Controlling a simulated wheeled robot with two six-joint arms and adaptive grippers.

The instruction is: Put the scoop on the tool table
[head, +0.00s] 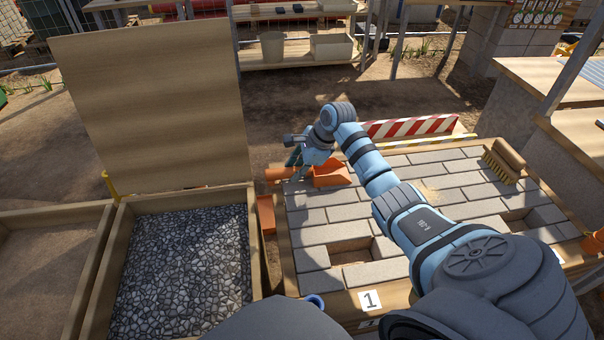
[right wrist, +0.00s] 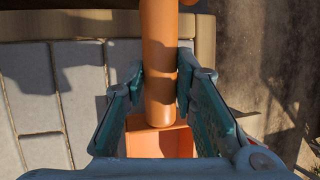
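The orange scoop (head: 331,173) is over the far left corner of the paver-topped table, its bowl to the right and its handle to the left. In the right wrist view its handle (right wrist: 160,65) runs between the fingers, with the bowl (right wrist: 160,141) nearer the palm. My right gripper (head: 303,165) is shut on the handle, a finger against each side. Whether the scoop touches the pavers is unclear. A wooden bench (head: 297,61) with bins stands at the back; I cannot tell whether it is the tool table. My left gripper is not in view.
A brush (head: 505,160) lies on the paver table (head: 325,215), which has two gaps. An orange holder (head: 266,214) is at its left side. A gravel box (head: 178,265) with a raised board stands left. A striped barrier (head: 410,127) is behind; worktops (head: 560,80) stand right.

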